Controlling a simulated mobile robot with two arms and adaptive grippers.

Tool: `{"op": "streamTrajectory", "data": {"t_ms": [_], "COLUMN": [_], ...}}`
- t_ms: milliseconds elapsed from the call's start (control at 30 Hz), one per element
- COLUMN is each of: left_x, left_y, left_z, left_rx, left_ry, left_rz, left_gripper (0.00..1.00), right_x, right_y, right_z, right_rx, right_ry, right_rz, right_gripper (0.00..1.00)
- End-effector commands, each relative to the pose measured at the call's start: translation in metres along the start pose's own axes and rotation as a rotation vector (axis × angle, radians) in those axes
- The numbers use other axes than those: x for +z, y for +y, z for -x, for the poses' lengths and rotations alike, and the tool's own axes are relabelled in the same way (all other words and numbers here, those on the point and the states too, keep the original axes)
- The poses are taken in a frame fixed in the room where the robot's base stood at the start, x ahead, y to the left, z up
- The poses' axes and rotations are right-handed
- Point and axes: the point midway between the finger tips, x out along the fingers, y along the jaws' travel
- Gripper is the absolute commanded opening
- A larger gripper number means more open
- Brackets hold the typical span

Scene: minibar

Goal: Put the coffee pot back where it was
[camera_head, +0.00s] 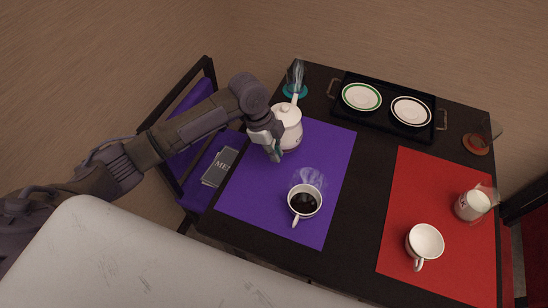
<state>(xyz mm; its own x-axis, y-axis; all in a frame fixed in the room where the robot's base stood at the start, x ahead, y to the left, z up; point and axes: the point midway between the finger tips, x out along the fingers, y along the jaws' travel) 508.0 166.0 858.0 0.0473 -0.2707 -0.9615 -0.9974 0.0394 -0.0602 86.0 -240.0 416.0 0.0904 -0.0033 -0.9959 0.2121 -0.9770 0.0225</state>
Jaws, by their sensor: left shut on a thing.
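The white coffee pot (289,116) is at the upper left of the purple mat, in the camera_head view. My left gripper (276,148) reaches in from the left and is shut on the coffee pot at its near left side. The gripper hides the pot's handle and part of its body. I cannot tell whether the pot rests on the mat or is held just above it. A cup of dark coffee (304,201) stands on the purple mat (253,205), with steam above it. My right gripper is not in view.
A black tray (385,118) with two saucers lies at the back. A teal-based glass (295,88) stands close behind the pot. A red mat (409,185) holds a white cup (424,243) and a milk jar (473,205). A purple chair (189,163) with a menu stands left.

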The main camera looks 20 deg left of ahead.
Motion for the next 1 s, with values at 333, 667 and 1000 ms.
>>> {"op": "streamTrajectory", "data": {"t_ms": [333,667,1000], "left_x": [0.009,0.012,0.014], "left_y": [0.002,0.001,0.003], "left_z": [-0.028,-0.038,-0.042], "left_rx": [-0.003,-0.008,-0.001], "left_ry": [0.003,0.002,0.0], "left_rz": [0.001,-0.002,0.0], "left_gripper": [0.0,0.0,0.34], "right_x": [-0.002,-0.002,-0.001], "right_y": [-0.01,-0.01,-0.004], "right_z": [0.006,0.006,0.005], "right_rx": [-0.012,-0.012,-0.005], "right_ry": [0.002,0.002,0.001], "right_rz": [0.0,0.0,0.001], "right_gripper": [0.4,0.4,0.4]}}
